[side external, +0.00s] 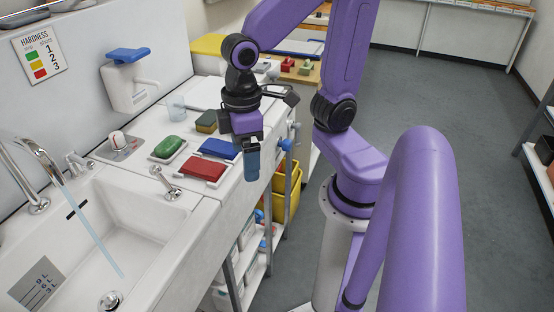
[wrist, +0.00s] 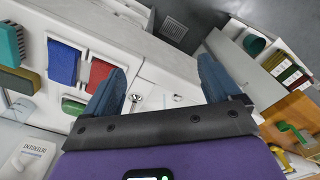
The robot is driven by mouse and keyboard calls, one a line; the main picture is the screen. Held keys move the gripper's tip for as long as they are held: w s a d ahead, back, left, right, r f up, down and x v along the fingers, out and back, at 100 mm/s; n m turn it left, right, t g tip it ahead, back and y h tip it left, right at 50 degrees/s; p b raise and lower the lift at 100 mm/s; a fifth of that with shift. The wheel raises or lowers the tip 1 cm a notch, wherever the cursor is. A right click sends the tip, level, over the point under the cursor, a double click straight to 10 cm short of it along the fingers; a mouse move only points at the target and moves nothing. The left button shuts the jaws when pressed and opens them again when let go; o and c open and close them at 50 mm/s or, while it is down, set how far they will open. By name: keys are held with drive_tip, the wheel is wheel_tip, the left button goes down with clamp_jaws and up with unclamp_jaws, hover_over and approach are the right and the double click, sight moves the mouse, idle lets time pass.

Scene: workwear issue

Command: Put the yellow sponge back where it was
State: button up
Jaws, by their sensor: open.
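A dull olive-yellow sponge with a darker top (side external: 206,121) sits on the white counter behind the blue pad. In the wrist view an olive-yellow block (wrist: 20,82) lies at the left edge beside a teal piece (wrist: 10,45); it looks like the same sponge. My gripper (side external: 252,165) hangs beyond the counter's front edge, right of the blue and red pads, with its blue fingers pointing down. In the wrist view its fingers (wrist: 162,65) are spread wide with nothing between them. The sponge is well away from the fingers.
A blue pad (side external: 220,148), a red pad (side external: 205,168) and a green block in a white dish (side external: 167,148) sit on the counter. Water runs from the tap (side external: 45,165) into the sink (side external: 120,240). A clear cup (side external: 176,107) stands behind. Yellow bins (side external: 283,200) are below.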

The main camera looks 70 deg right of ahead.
drive_tip(key=s+d+f+n, duration=0.1)
drive_tip(key=s+n, duration=0.3)
drive_tip(key=s, duration=0.2)
drive_tip(key=shift+s+n, duration=0.2)
drive_tip(key=shift+n, duration=0.1)
drive_tip(key=shift+c, duration=0.3)
idle(0.7)
